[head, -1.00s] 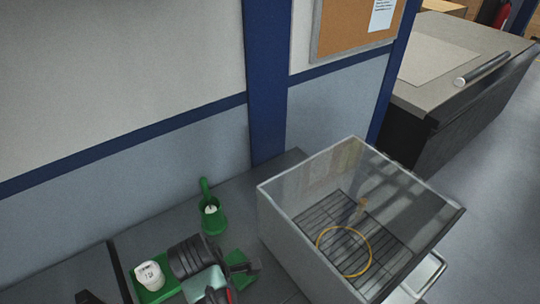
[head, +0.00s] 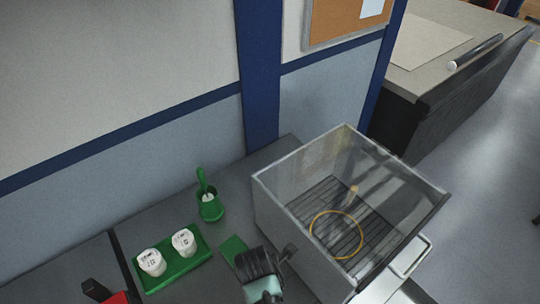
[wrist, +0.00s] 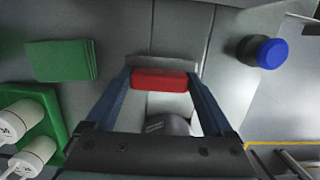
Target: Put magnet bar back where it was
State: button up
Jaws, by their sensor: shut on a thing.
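My gripper (wrist: 162,76) is shut on a red bar, which I take to be the magnet bar (wrist: 160,80). It lies crosswise between the two blue fingers in the wrist view, with a pale grey plate along its far side. The grey worktop shows below it; I cannot tell the height. In the head view my dark gripper (head: 288,252) is at the bottom middle, between a green pad and the clear-walled bin. The bar is not visible there.
A green tray (head: 204,262) holds two white containers. A green pad (wrist: 65,61) and a blue-topped round item (wrist: 271,53) lie nearby. The clear-walled bin (head: 268,205) holds a yellow ring (head: 336,213). A green cup (head: 211,209) stands behind. A red-and-black object (head: 108,292) is at lower left.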

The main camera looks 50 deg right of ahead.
jog(key=shift+f, duration=1.55)
jog(key=shift+f, duration=0.1)
jog(key=o, duration=1.2)
jog(key=shift+f, duration=0.1)
jog(key=shift+c, duration=0.2)
notch_tip(320, 180, up, 12)
jog(key=a, duration=0.1)
jog(key=shift+w+a+b, duration=0.2)
jog(key=shift+a+b, duration=0.1)
jog(key=shift+a, duration=0.05)
